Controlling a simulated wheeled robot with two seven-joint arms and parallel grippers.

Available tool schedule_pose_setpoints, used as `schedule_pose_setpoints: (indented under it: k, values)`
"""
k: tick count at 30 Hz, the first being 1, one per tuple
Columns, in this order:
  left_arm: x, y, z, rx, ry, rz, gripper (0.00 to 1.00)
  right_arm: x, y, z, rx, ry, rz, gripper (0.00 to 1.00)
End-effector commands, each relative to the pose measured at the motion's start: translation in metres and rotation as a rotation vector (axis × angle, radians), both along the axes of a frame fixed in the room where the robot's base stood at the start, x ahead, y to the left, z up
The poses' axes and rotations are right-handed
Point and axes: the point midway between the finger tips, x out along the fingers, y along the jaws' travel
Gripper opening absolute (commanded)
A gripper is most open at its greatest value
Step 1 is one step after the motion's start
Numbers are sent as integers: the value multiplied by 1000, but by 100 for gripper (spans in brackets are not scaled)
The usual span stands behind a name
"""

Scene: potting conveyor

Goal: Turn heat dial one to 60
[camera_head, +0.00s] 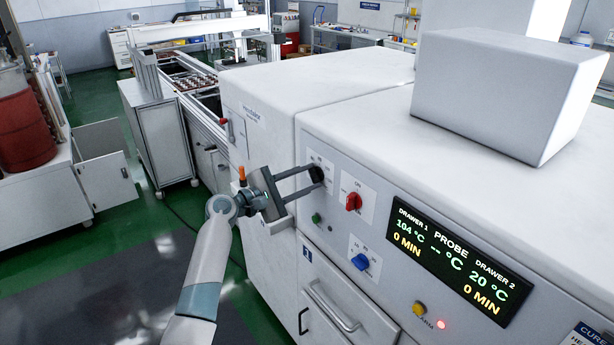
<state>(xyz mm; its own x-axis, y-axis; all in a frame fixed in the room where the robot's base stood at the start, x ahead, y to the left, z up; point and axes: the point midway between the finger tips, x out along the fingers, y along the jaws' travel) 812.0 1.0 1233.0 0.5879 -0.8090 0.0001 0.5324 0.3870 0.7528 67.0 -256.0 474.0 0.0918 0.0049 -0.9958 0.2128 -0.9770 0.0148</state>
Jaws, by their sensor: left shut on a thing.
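A black dial (317,174) sits on a white scale plate at the upper left of the oven's front panel. My left gripper (312,182) reaches it from the left, with its two long fingers shut on the dial. The fingers hide part of the dial and its scale, so I cannot read its setting. The display (452,262) reads 104 °C and 0 MIN for drawer 1, dashes for the probe, and 20 °C and 0 MIN for drawer 2. My right gripper is not in view.
A red knob (353,201) is just right of the dial, with a blue knob (360,262) below. A green button (316,218) and a yellow button (419,308) are also on the panel. A drawer handle (333,308) juts out below. A grey box (505,95) stands on top.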

Motion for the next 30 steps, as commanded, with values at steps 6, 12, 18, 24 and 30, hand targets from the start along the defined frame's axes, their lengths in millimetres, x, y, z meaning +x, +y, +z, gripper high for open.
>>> schedule_pose_setpoints:
  k: [6,12,18,24,30]
  values:
    - [0,0,-1,-33,48,0,10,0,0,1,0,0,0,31]
    - [0,0,-1,-39,57,0,10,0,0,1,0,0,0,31]
    - [0,0,-2,-38,56,1,10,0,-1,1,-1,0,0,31]
    - [0,0,-1,-38,55,0,52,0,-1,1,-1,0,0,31]
    - [0,0,-1,-38,55,0,52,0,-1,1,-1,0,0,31]
